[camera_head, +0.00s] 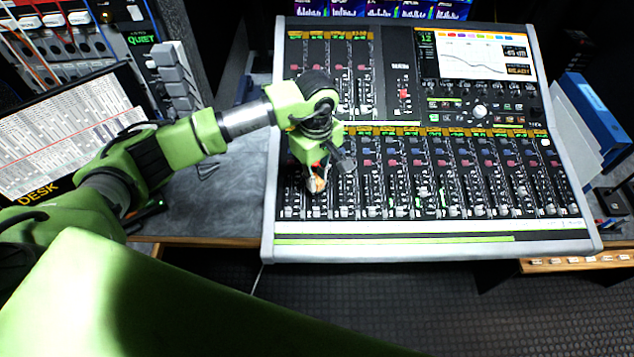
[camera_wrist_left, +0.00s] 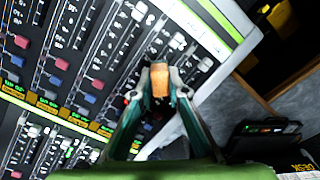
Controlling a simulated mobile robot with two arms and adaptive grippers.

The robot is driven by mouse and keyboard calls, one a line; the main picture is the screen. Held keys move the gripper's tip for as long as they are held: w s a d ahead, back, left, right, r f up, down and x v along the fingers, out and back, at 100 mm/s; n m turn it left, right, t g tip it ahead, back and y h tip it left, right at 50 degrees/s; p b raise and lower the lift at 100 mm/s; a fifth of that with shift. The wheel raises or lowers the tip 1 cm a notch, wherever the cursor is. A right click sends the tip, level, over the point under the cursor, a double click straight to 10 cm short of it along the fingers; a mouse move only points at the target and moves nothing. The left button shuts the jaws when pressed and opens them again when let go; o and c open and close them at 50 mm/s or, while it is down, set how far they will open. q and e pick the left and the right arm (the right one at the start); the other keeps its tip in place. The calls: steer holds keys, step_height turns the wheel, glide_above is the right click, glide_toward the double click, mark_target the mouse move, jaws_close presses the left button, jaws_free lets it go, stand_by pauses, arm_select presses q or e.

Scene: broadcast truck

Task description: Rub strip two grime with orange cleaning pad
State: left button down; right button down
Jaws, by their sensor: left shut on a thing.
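My left gripper (camera_head: 318,182) reaches down over the left end of the mixing console's lower fader bank (camera_head: 430,180). In the left wrist view the left gripper (camera_wrist_left: 160,85) is shut on the orange cleaning pad (camera_wrist_left: 160,78), held between its fingertips over the channel strips. A small bit of the orange pad (camera_head: 317,184) shows in the head view. I cannot tell whether the pad touches the console. The grime on strip two cannot be made out; the gripper covers part of the leftmost strips. The right gripper is not in view.
The console's pale front edge (camera_head: 430,250) borders a dark ribbed floor (camera_head: 420,295). A tilted DESK sheet (camera_head: 62,135) and a patch panel (camera_head: 75,45) stand at the left. Blue binders (camera_head: 597,110) stand at the right. Raised knobs and faders cover the console.

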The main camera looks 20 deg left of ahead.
arm_select(q)
steer(key=shift+r+p, duration=0.35)
steer(key=shift+r, duration=0.95)
